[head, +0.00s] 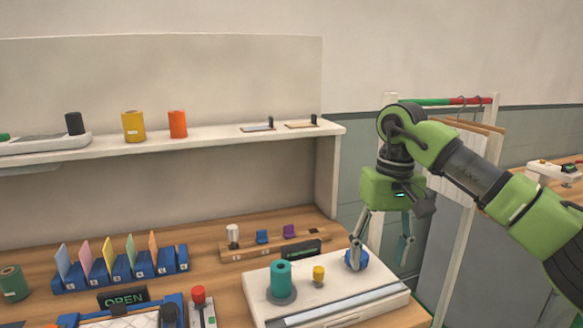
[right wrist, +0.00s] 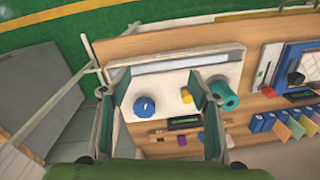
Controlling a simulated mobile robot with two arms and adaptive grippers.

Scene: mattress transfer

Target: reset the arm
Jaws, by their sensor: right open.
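My right gripper (head: 382,245) is open in the head view, above the right end of a white tray-like board (head: 385,303). In the right wrist view its two fingers (right wrist: 165,98) are spread wide with nothing between them held. A blue round piece (head: 357,261) sits on the board behind one finger in the head view; it also shows between the fingers in the right wrist view (right wrist: 144,107). Whether a finger touches it I cannot tell, but the wrist view shows them apart. My left gripper is not in view.
On the board stand a teal cylinder (head: 281,277) and a small yellow cylinder (head: 319,273). Blue card holders (head: 118,272) and a wooden rack (head: 270,246) lie behind. A shelf (head: 215,133) is above. A clothes rack (head: 450,101) stands at the right, behind my right arm.

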